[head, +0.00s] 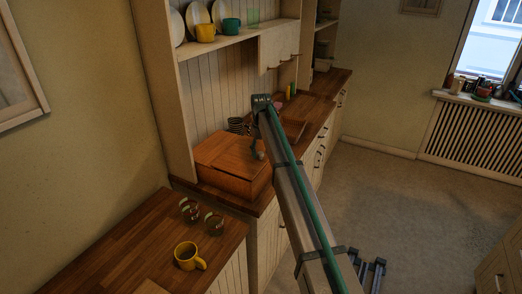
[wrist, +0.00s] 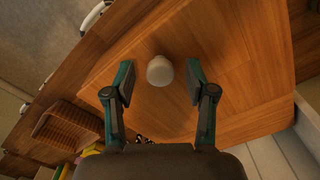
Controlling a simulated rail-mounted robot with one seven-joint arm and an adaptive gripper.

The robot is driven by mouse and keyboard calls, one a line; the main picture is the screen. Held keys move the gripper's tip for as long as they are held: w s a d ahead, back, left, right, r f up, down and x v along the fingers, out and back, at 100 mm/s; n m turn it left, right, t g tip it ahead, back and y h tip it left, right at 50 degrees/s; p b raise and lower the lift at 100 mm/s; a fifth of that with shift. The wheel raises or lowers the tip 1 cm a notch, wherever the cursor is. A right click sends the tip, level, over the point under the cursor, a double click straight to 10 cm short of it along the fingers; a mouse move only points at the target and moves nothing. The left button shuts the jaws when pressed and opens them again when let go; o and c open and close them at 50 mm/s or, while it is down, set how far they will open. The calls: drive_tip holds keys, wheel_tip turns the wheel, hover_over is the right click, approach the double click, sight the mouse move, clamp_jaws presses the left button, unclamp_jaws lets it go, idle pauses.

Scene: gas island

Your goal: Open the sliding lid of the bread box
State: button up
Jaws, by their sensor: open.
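The bread box (head: 228,163) is an orange-brown wooden box on the counter, left of my arm in the head view. Its lid looks closed. In the wrist view its wooden face (wrist: 240,45) fills much of the picture, with a pale round knob (wrist: 160,71) on it. My gripper (wrist: 160,78) is open, one finger on each side of the knob, with a visible gap on both sides.
A yellow mug (head: 187,256) and two glasses (head: 190,210) stand on the near counter. A shelf (head: 235,38) with plates and mugs hangs above the box. A slatted brown rack (wrist: 66,127) lies beside the box. The floor (head: 375,200) to the right is open.

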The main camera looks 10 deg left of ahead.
clamp_jaws()
idle(0.3)
